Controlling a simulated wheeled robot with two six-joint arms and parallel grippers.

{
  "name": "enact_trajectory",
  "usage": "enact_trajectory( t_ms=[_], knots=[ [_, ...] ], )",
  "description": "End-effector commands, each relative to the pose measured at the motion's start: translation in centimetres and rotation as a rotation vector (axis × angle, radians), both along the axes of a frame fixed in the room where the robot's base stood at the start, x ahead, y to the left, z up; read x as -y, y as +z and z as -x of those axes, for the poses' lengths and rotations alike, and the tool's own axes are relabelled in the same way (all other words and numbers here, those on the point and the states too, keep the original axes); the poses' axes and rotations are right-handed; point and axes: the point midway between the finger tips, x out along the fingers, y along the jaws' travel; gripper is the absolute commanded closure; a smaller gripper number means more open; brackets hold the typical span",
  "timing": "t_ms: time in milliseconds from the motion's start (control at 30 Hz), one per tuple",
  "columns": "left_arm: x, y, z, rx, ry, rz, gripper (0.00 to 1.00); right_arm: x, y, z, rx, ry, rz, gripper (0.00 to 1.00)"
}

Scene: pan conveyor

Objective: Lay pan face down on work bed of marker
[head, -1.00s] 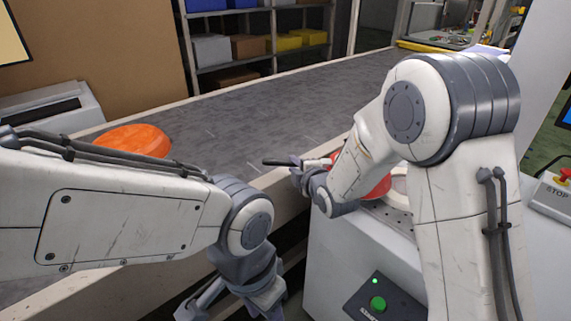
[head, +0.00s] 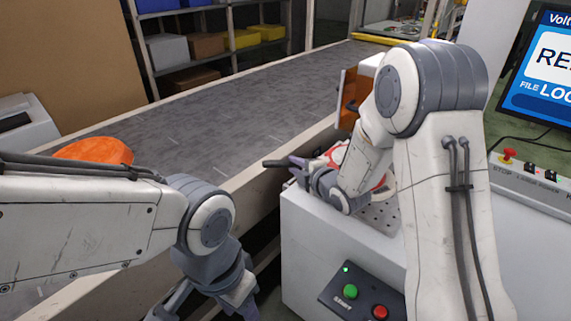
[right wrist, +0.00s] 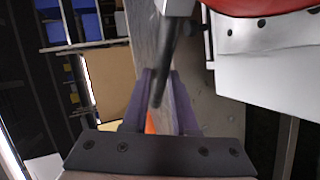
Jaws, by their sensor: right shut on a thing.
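My right gripper (head: 308,175) is shut on the black handle (right wrist: 165,70) of a red pan (head: 338,154). The red pan is over the marker's work bed (head: 378,216), and my right arm hides much of it. In the right wrist view the handle runs between the two fingers, and part of the red pan (right wrist: 270,5) shows at the top. I cannot tell whether the pan touches the bed or which way it faces. My left gripper (head: 205,305) is low at the bottom edge, partly cut off, with its fingers apart and empty.
An orange pan (head: 95,150) lies on the grey conveyor (head: 210,125) at the left. The marker has green START (head: 350,291) and red (head: 380,312) buttons in front and an orange panel (head: 348,95) behind. A screen (head: 545,75) and control box (head: 530,172) stand at the right.

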Motion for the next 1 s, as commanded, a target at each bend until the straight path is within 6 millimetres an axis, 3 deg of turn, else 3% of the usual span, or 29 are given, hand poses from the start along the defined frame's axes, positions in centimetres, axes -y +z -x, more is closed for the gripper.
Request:
enact_trajectory(
  t_ms=[533, 700, 1000],
  knots=[
    [0.0, 1.9, 0.0, 0.0, 0.0, 0.0, 0.5, 5.3, 0.2, 0.0, 0.004, -0.002, 0.001, 1.0],
    [0.0, -0.6, 0.0, 0.0, 0.0, 0.0, 0.5, 5.0, -2.0, 0.0, 0.006, 0.002, 0.001, 1.0],
    [0.0, -2.5, 0.0, 0.0, 0.0, 0.0, 0.5, 5.0, -3.7, -0.1, 0.006, 0.002, 0.001, 1.0]
  ],
)
